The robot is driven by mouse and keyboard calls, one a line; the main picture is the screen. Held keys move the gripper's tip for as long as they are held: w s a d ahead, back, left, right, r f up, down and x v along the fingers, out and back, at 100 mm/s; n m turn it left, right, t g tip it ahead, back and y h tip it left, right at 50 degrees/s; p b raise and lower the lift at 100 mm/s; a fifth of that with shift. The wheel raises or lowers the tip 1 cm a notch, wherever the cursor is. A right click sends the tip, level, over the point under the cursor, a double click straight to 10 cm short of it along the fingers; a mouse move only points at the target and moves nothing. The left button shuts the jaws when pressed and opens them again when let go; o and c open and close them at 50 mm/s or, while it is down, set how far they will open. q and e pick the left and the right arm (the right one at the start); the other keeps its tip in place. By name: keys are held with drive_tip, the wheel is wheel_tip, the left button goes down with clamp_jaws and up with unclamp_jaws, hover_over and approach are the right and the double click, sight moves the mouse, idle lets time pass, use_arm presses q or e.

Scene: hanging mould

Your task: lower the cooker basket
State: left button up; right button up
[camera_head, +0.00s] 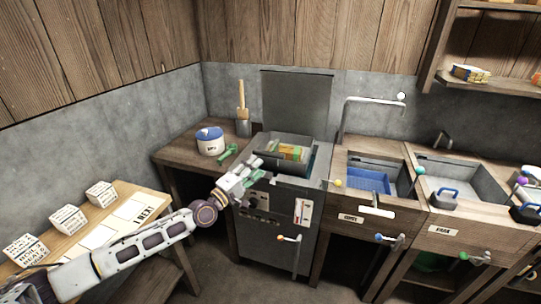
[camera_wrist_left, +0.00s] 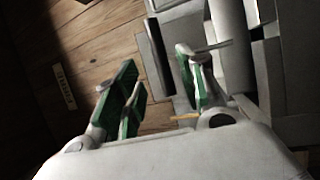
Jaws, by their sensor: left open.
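The cooker (camera_head: 277,238) is a dark grey cabinet with a raised back panel. Its basket (camera_head: 283,140) is a grey open box at the cooker's top, with green and orange packets (camera_head: 290,151) inside. How deep it sits is hard to tell. My left gripper (camera_head: 260,170) is at the cooker's front left edge, just left of and below the basket. It is open and empty, and its green-padded fingers stand apart in the left wrist view (camera_wrist_left: 160,85). Whether a finger touches the cooker cannot be told. My right gripper is not in view.
A wooden counter left of the cooker holds a blue-lidded pot (camera_head: 210,141) and a grey holder with a wooden-handled tool (camera_head: 242,108). Sinks with a blue basket (camera_head: 369,180) and levers stand to the right. A low table (camera_head: 120,232) with labelled blocks is at left.

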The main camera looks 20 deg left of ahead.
sight(268, 156)
use_arm(q)
drive_tip(key=shift+x, duration=4.45)
clamp_jaws()
